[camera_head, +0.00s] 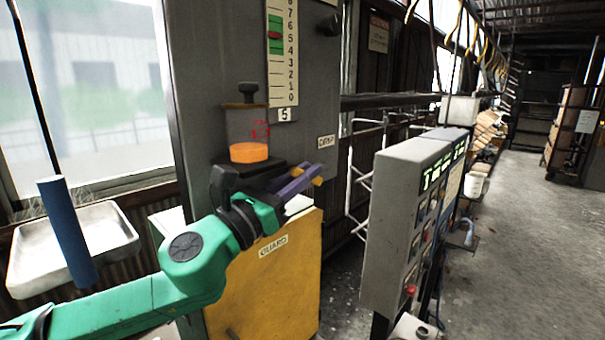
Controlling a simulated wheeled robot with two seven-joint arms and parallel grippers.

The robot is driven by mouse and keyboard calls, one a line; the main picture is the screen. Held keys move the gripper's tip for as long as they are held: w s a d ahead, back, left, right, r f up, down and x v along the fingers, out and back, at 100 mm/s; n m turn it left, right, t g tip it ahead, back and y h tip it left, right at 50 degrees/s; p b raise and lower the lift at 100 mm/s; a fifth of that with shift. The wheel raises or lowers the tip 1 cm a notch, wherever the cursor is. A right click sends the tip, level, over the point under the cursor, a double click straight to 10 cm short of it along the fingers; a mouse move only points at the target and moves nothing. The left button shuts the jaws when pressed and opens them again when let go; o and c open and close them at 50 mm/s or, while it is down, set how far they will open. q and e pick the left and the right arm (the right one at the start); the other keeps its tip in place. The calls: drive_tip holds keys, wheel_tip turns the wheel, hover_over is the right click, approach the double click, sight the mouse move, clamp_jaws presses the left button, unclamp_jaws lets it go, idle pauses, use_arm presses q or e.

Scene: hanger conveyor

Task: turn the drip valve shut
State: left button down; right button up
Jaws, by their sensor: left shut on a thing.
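A clear oiler cup (247,128) with orange liquid in its lower part stands on a dark bracket on the grey machine column. It has a black knob (248,91) on top. My left gripper (309,177), with purple fingers and yellow tips, is just below and to the right of the cup, in front of the column. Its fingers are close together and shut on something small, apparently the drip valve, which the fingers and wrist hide. I cannot make out which way the valve is turned. My right gripper is not in view.
A yellow guard panel (272,285) is below my left gripper. A grey control box (392,225) stands to the right. A level gauge (283,50) is above. A metal tray (108,230) and a blue cylinder (66,232) are at left. Open floor (535,240) lies at far right.

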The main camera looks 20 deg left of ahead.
use_arm(q)
drive_tip(key=shift+w+r+g+y, duration=0.1)
drive_tip(key=shift+r+g+y, duration=0.3)
drive_tip(key=shift+r, duration=0.25)
drive_tip(key=c, duration=1.2)
unclamp_jaws()
drive_tip(key=shift+o, duration=0.2)
drive_tip(key=shift+f, duration=0.25)
